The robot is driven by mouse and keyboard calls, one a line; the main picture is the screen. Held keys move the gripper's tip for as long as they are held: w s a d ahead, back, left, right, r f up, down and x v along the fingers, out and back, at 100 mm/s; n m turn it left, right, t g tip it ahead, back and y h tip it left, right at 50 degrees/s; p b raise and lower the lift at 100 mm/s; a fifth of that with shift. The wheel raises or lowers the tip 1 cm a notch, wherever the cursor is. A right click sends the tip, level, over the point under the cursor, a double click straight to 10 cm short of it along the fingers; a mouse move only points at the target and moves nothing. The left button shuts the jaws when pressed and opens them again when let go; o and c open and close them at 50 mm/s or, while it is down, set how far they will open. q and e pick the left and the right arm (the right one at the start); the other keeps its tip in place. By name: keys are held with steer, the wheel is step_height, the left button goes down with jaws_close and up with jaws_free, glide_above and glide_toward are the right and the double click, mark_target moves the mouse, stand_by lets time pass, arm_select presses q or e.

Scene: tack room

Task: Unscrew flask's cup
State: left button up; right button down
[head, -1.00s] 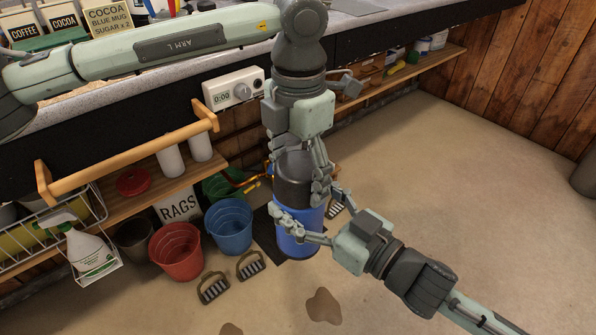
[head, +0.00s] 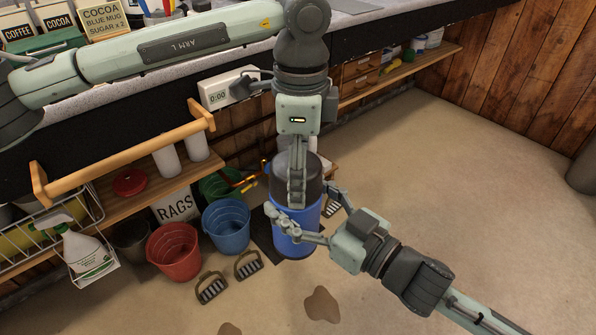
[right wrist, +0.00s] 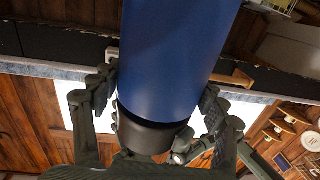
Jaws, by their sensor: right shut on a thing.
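The flask stands upright in the head view, with a blue body (head: 294,246) and a black cup (head: 281,172) on top. My right gripper (head: 304,214) comes from the lower right and is shut on the blue body, a finger on each side. In the right wrist view its fingers flank the blue body (right wrist: 178,55) near a black end piece (right wrist: 148,137). My left gripper (head: 297,190) points down from above, with one finger lying across the near side of the cup. Its other finger is mostly hidden, so its grip is unclear.
A blue bucket (head: 228,228), a red bucket (head: 173,253) and two brushes (head: 248,265) stand on the floor to the left. A wooden rail (head: 125,155) and a timer (head: 225,88) front the counter behind. The floor to the right is open.

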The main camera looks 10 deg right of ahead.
arm_select(q)
steer(key=shift+s+f+n, duration=0.1)
steer(key=shift+s+n, duration=0.05)
steer(key=shift+n, duration=0.15)
steer(key=o, duration=1.3)
